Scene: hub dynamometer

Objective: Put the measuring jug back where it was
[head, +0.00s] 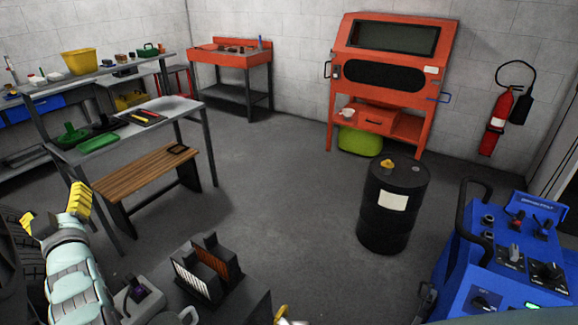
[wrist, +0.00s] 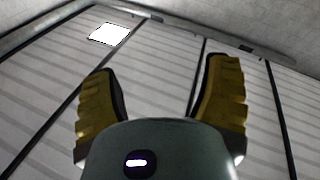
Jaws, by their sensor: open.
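My gripper (head: 54,208) is at the lower left of the head view, pointing upward, with its yellow fingers apart. In the wrist view my gripper (wrist: 160,70) is open, with nothing between the fingers. No thing in view is clearly a measuring jug. A small whitish object (head: 347,113) sits on the ledge of the orange cabinet (head: 395,70); I cannot tell whether it is a jug. A small yellow object (head: 387,163) lies on top of the black drum (head: 394,215); its kind is also unclear. My gripper is far from both.
A grey workbench (head: 185,103) holding tools and a wooden bench (head: 145,172) stand at the left. An orange table (head: 229,58) is at the back. A blue console (head: 500,265) is at the lower right, a fire extinguisher (head: 497,120) on the wall.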

